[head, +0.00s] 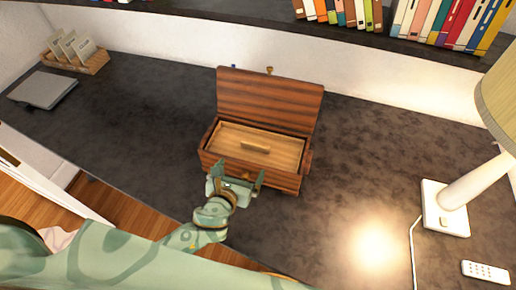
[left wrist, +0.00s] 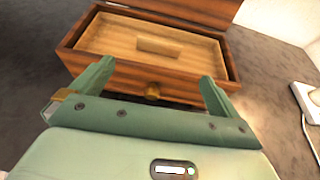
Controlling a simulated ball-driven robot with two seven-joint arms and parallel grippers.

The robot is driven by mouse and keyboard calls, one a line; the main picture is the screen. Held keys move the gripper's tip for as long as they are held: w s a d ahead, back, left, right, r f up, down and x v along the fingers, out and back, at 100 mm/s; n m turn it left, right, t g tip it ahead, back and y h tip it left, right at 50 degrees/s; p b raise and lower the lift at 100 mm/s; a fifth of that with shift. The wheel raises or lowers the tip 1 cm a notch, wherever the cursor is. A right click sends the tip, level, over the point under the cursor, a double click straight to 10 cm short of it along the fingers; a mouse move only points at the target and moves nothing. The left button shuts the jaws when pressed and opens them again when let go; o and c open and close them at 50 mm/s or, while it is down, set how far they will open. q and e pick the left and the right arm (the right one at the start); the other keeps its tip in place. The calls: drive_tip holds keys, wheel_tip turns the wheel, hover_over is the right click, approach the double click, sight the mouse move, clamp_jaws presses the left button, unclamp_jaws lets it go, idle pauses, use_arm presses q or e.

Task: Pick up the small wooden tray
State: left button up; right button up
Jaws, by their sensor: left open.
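The small wooden tray (head: 225,135) is light wood with a raised block handle (head: 255,147) in its middle. It sits inside a dark striped wooden box (head: 270,95) whose lid stands open at the back. My left gripper (head: 239,178) is open and empty at the front of the box. Whether a finger touches the box I cannot tell. My right gripper is not in view.
A lamp (head: 445,208) with its cord and a remote (head: 485,272) are at the right. A grey laptop-like slab (head: 42,89) and a card holder (head: 78,58) are at the back left. A shelf of books (head: 340,12) overhangs the back. Desk between is clear.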

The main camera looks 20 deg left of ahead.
use_arm(q)
drive_tip(key=b, duration=0.1)
approach(255, 146)
drive_tip(key=shift+x, duration=0.9)
drive_tip(key=b+x, duration=0.2)
drive_tip(key=x, duration=0.4)
drive_tip(key=shift+w+f, duration=0.1)
drive_tip(key=shift+w, duration=0.15)
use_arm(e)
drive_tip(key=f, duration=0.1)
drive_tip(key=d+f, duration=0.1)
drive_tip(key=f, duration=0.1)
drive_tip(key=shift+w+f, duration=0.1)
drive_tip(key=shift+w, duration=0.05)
use_arm(q)
drive_tip(key=c, duration=0.8)
